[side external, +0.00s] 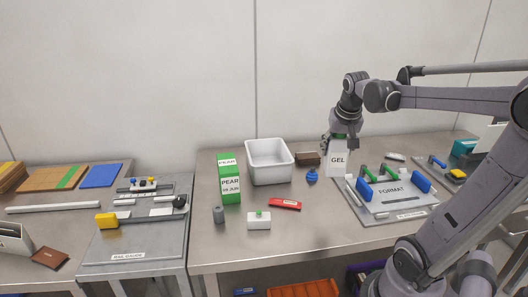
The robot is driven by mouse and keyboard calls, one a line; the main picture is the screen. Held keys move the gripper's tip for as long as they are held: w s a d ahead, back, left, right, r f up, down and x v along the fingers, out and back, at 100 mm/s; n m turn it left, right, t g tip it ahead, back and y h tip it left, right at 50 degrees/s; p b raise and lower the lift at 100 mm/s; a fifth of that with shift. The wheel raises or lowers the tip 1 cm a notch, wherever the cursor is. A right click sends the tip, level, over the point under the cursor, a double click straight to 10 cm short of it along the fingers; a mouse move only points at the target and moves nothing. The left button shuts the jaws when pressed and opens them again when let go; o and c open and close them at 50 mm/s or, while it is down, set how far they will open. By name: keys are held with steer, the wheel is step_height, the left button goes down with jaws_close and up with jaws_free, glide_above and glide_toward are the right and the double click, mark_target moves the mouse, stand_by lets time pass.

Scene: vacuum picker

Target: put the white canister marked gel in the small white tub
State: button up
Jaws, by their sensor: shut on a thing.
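The white canister marked GEL (338,164) is upright at the right half of the table, beside the board marked FORMAT. A bit of green shows at its top. My gripper (340,138) is above it, pointing down and shut on its top. I cannot tell whether the canister's base touches the table. The small white tub (269,174) stands to the left, near the back of the table, and looks empty.
A green PEAR carton (229,179) stands left of the tub. A brown block (307,159) and a blue knob-like thing (312,176) lie between tub and canister. The front middle is clear.

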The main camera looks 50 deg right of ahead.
steer(key=w+d+f+n, duration=0.1)
steer(key=w+d, duration=0.2)
steer(key=w, duration=0.7)
steer(key=w+d+f, duration=0.2)
steer(key=w+d, duration=0.1)
steer(key=w, duration=0.7)
steer(key=w+d+f+n, duration=0.1)
steer(key=w+d, duration=0.2)
steer(key=w, duration=0.7)
steer(key=shift+t+y, duration=0.3)
steer(key=f, duration=1)
steer(key=shift+a, duration=0.25)
steer(key=shift+f, duration=0.1)
steer(key=o, duration=1.4)
steer(key=shift+f, duration=0.1)
